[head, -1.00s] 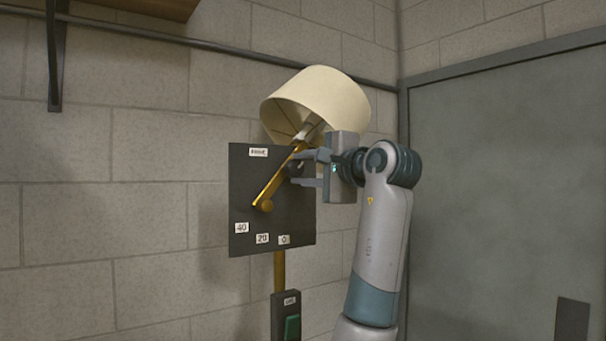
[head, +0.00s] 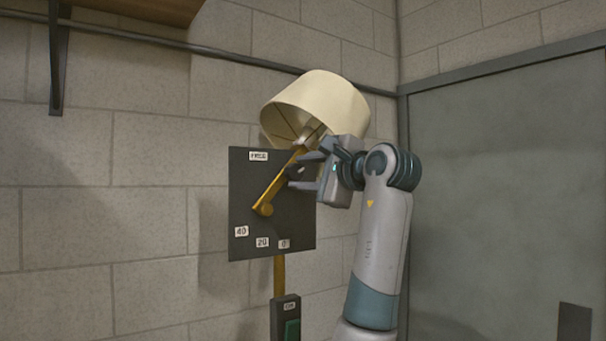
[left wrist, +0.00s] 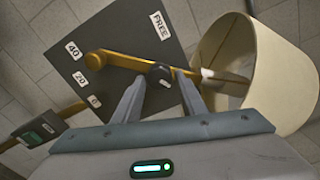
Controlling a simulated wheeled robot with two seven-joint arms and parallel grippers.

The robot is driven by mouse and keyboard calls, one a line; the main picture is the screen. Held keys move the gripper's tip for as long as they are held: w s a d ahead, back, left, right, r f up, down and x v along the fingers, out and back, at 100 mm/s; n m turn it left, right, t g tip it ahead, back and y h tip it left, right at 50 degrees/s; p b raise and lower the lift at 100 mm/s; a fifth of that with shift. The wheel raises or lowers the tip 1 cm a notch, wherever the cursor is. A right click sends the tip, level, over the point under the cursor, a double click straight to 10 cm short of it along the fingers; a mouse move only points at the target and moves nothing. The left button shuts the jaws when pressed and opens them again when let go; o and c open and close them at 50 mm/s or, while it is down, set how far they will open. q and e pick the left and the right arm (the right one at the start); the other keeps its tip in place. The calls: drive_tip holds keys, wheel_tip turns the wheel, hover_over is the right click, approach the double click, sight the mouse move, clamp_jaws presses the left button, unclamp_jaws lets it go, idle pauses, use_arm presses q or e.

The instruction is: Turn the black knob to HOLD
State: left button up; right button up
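The black knob (left wrist: 159,75) sits on the brass arm of the lamp, in front of the dark panel (head: 246,185). It has a small pale mark. My left gripper (head: 298,171) is at the knob in the head view, its body tilted. In the left wrist view the fingers (left wrist: 160,76) stand apart, one on each side of the knob; narrow gaps seem to show. The brass arm (head: 273,188) slants up right to the cream shade (head: 330,103). No HOLD label is legible; FREE (head: 258,156) shows at the panel's top. My right gripper is out of view.
The panel also bears the labels 40, 20 and 0 (head: 284,244). A dark box with a green switch (head: 291,328) is below, on the brass post (head: 279,275). A block wall (head: 140,170) stands behind. A grey door (head: 500,180) is at the right.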

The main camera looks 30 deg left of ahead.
use_arm(q)
drive_tip(key=shift+o, duration=0.9)
drive_tip(key=shift+d, duration=0.1)
drive_tip(key=shift+s+d+f+b, duration=0.1)
drive_tip(key=shift+s+d+b, duration=0.05)
drive_tip(key=shift+d+b, duration=0.25)
drive_tip(key=b+v, duration=0.6)
drive_tip(key=v, duration=1)
drive_tip(key=shift+d, duration=0.25)
